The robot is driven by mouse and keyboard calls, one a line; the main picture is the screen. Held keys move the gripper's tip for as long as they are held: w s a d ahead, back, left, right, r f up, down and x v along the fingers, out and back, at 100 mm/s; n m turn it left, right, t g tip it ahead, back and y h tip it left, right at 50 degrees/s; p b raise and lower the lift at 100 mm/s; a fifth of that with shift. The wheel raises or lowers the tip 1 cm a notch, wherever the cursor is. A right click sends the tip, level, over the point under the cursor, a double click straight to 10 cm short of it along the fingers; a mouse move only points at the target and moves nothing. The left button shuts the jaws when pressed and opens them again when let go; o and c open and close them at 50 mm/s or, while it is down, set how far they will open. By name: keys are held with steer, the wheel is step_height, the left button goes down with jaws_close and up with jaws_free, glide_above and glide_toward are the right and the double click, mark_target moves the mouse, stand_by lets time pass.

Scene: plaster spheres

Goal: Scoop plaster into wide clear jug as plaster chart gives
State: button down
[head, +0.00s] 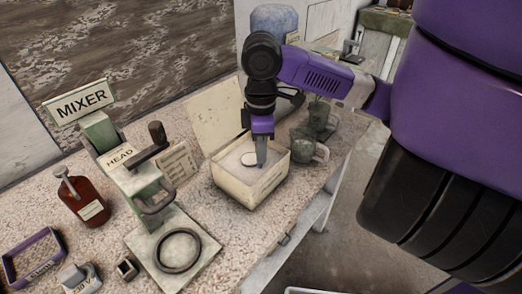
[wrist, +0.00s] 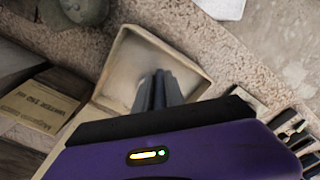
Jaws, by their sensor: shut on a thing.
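My gripper (head: 262,162) points down into an open cream box (head: 246,197) of pale plaster. Its fingers (wrist: 160,92) are close together, shut on what seems to be the scoop, which is mostly hidden. A small pale round shape (head: 248,158) beside the fingers, at the plaster, may be the scoop's bowl. A clear greyish jug with a handle (head: 304,148) stands just right of the box, and another clear vessel (head: 319,113) stands behind it. I cannot tell for sure which is the wide one. A card with printed lines (head: 178,163), perhaps the chart, stands left of the box; a printed card (wrist: 40,105) shows in the wrist view.
A green mixer with a base ring (head: 178,250) stands to the left. A blue container (head: 273,22) stands behind. The bench's front edge is right of the box.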

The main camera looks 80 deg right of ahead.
steer(key=shift+r+p, duration=3.45)
steer(key=shift+r, duration=0.85)
